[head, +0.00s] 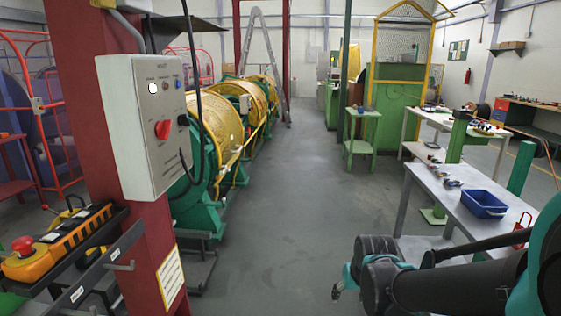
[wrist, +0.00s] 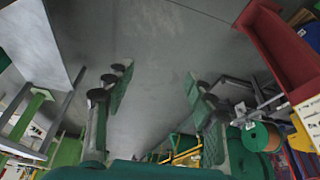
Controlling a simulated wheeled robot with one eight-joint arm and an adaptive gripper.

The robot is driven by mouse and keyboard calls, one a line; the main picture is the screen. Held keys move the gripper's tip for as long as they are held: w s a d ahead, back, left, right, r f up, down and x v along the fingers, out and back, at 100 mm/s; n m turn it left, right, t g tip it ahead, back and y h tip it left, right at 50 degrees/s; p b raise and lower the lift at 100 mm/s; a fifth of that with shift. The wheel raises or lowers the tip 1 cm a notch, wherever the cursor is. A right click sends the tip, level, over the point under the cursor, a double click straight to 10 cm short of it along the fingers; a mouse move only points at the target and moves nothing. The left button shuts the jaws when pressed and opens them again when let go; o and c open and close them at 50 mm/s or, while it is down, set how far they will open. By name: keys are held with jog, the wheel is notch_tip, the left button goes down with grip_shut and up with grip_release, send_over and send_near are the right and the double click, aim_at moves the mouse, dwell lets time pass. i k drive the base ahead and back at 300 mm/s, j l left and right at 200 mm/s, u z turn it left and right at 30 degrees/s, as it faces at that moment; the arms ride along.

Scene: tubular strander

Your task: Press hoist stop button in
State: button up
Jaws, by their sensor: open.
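A yellow-orange hoist pendant (head: 62,240) lies on a dark shelf at the lower left of the head view. A red mushroom button (head: 23,245) stands on its near end, and smaller dark buttons run along it. I cannot tell from the picture how far the red button is pressed. A grey control box (head: 140,128) hangs on the red post above, with a red switch (head: 163,129) and small round controls; its labels are too small to read surely. My gripper (wrist: 158,112) is open and empty, its fingers wide apart. In the head view it is low right of centre, far from the pendant.
The red post (head: 88,70) stands between pendant and aisle. Yellow-and-green strander drums (head: 218,125) line the aisle's left. A grey bench (head: 465,195) with a blue bin (head: 484,203) stands at right, near my arm. The grey floor (head: 300,200) between is clear.

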aim_at(23, 244)
jog(key=u, duration=0.45)
jog(key=k+u, duration=0.1)
jog(key=u, duration=0.4)
jog(key=k+u, duration=0.1)
jog(key=u, duration=0.8)
